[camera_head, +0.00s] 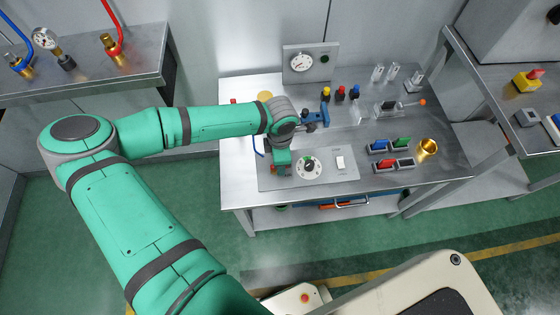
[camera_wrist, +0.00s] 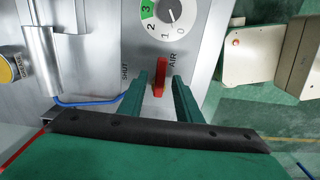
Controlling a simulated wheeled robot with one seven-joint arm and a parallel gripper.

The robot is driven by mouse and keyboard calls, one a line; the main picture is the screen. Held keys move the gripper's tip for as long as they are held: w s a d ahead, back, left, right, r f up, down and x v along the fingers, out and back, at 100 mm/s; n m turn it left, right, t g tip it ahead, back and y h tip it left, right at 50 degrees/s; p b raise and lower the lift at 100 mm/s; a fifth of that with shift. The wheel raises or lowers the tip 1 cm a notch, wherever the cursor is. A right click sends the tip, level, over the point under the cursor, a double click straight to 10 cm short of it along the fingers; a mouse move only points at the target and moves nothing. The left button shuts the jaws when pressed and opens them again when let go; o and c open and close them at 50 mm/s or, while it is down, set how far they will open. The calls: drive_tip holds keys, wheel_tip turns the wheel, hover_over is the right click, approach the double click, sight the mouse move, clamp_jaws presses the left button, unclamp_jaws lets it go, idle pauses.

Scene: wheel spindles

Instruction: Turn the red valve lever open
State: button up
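The red valve lever (camera_wrist: 160,76) sits on the grey panel in the wrist view, between the words SHUT and AIR. It stands lengthwise between the two green fingers of my gripper (camera_wrist: 161,84). The fingers are open on its left and right, with a visible gap on each side at the tips. In the head view my gripper (camera_head: 281,163) is down at the left end of the panel (camera_head: 335,178), and the lever is almost wholly hidden by it.
A numbered dial (camera_head: 309,167) is close to the right of my gripper, with a white switch (camera_head: 340,163) beyond it. A blue wire (camera_wrist: 85,103) runs left of the fingers. Small connectors, coloured blocks and a brass cup (camera_head: 427,149) stand farther right on the bench (camera_head: 375,193).

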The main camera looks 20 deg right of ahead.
wheel_tip(320, 180, up, 11)
idle(0.5)
drive_tip(key=shift+f, duration=0.1)
idle(0.3)
